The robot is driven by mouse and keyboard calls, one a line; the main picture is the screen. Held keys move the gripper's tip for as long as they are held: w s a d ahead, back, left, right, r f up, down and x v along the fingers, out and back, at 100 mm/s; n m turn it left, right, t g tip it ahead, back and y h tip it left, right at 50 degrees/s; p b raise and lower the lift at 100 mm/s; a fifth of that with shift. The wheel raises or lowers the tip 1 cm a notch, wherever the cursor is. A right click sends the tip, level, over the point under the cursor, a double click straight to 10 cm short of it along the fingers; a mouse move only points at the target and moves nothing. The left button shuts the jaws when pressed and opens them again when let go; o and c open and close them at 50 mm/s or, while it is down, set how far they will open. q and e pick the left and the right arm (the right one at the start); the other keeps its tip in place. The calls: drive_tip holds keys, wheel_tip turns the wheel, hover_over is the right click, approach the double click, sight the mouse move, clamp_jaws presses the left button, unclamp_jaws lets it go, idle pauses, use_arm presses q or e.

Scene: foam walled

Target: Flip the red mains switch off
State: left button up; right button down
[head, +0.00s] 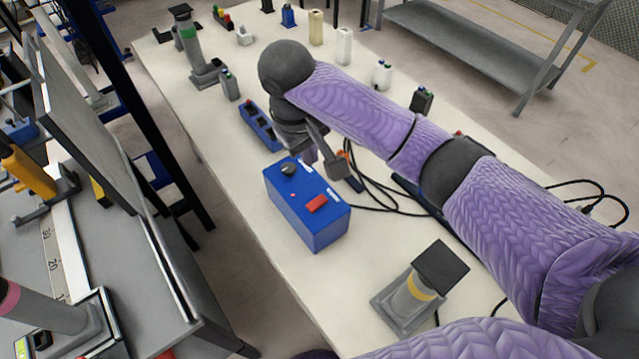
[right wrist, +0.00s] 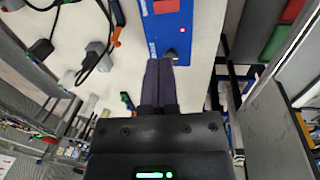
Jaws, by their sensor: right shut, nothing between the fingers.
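The blue box (head: 325,222) stands on the long pale table. Its top carries the red switch (head: 317,203), a dark knob (head: 288,169) and a small red light. In the right wrist view the red switch (right wrist: 165,6) is cut by the top edge, and the red light (right wrist: 167,30) glows on the blue face. My right gripper (head: 310,158) is shut and empty. It is by the box's far edge, beside the knob and apart from the red switch. Its closed fingers (right wrist: 160,68) point toward the box in the right wrist view. My left gripper is out of view.
Black cables (head: 385,197) lie to the right of the box. Several small items line the table's far part. The table left of the box is clear.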

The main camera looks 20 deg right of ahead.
sight(322, 200)
drive_tip(key=f+b, duration=0.1)
drive_tip(key=f, duration=0.3)
drive_tip(key=d+f+b, duration=0.1)
drive_tip(key=f+b, duration=0.1)
drive_tip(key=f, duration=0.2)
drive_tip(key=d+f+b, duration=0.1)
drive_tip(key=f, duration=0.4)
drive_tip(key=shift+w, duration=0.4)
drive_tip(key=shift+f, duration=0.45)
